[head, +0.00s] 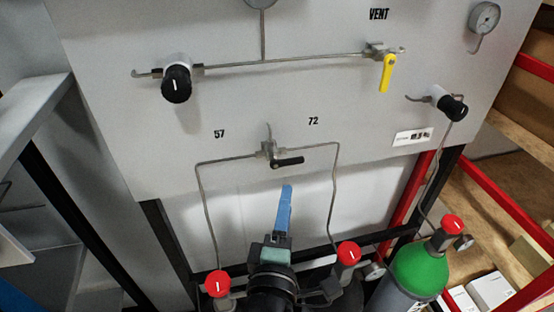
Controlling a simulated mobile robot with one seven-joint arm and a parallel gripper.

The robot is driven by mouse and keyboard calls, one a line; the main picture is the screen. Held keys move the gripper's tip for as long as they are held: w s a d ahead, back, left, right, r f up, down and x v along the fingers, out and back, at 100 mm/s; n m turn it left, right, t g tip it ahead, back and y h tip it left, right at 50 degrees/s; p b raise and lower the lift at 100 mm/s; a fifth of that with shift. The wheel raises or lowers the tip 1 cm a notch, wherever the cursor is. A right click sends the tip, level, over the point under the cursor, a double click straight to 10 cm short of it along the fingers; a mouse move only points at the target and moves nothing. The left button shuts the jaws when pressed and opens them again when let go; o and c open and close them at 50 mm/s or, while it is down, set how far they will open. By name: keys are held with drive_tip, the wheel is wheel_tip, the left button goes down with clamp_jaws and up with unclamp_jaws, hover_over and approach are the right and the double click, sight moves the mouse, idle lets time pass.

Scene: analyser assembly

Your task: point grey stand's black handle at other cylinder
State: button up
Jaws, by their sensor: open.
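The black handle (288,161) sits on a small grey metal valve (267,149) on the panel, between the labels 57 and 72. It points right, to the 72 side. Thin pipes run from this valve down to two cylinders with red knobs, the left knob (218,284) under 57 and the right knob (348,253) under 72. The cylinder bodies are mostly hidden by my arm and the picture edge. My gripper (286,190) has blue fingers that overlap in this view; it is open and empty, just below the handle and apart from it in the picture.
A yellow lever (388,74) hangs under VENT, with black knobs at left (177,84) and right (453,107). A gauge (484,17) is at top right. A green-topped cylinder (421,267) stands at lower right near wooden shelves (500,205). A dark rail crosses below the panel.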

sight(294, 162)
drive_tip(key=w+p, duration=0.1)
drive_tip(key=w, duration=0.2)
drive_tip(key=w+p, duration=0.2)
drive_tip(key=w, duration=0.2)
drive_tip(key=w+d+p, duration=0.1)
drive_tip(key=w, duration=0.2)
drive_tip(key=shift+w+r+p, duration=0.25)
drive_tip(key=shift+w+p, duration=0.05)
drive_tip(key=shift+w+d+f+p, duration=0.15)
drive_tip(key=shift+w+p, duration=0.2)
drive_tip(key=shift+w, duration=0.65)
clamp_jaws()
